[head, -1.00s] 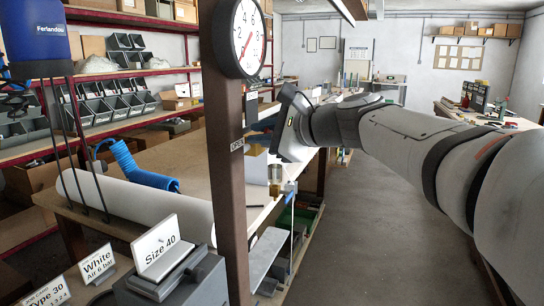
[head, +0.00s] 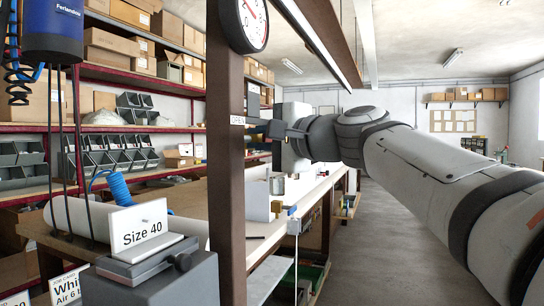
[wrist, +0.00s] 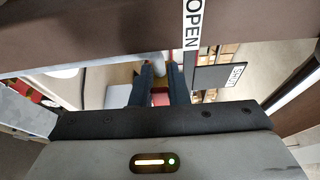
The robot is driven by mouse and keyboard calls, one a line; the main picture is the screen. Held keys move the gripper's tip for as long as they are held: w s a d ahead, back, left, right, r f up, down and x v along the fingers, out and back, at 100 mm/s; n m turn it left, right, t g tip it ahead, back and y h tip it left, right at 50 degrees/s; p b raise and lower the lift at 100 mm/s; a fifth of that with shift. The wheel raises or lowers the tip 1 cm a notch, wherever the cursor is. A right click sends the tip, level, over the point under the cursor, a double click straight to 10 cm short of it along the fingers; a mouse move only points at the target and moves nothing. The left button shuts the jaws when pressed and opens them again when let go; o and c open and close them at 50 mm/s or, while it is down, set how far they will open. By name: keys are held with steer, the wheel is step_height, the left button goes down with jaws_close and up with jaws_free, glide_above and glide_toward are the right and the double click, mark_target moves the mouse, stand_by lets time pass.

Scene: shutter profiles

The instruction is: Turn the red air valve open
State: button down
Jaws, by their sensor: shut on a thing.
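The red air valve (wrist: 160,98) shows in the wrist view as a small patch of red between my fingers; most of it is hidden. My gripper (wrist: 160,72) is shut on it, one dark finger on each side. In the head view my gripper (head: 264,130) reaches the right side of the brown post (head: 225,190), and the valve cannot be made out there. An OPEN label (wrist: 193,25) is beside the fingers in the wrist view. A SHUT label (wrist: 236,75) sits on a dark plate to their right.
A round pressure gauge (head: 250,22) hangs on the post above my gripper. A grey unit with a Size 40 sign (head: 140,228) stands at the front left. Shelves with bins (head: 110,150) line the left wall. The floor (head: 365,240) to the right is clear.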

steer(key=shift+a+f+n+b, duration=0.15)
steer(key=shift+n+b, duration=0.25)
steer(key=c, duration=1.6)
jaws_free()
steer(key=shift+s+a, duration=0.1)
steer(key=shift+a, duration=0.1)
steer(key=shift+o, duration=1)
steer(key=shift+d, duration=0.1)
steer(key=shift+d, duration=0.2)
steer(key=v, duration=0.7)
steer(key=shift+s+d+f, duration=0.1)
steer(key=shift+s, duration=0.15)
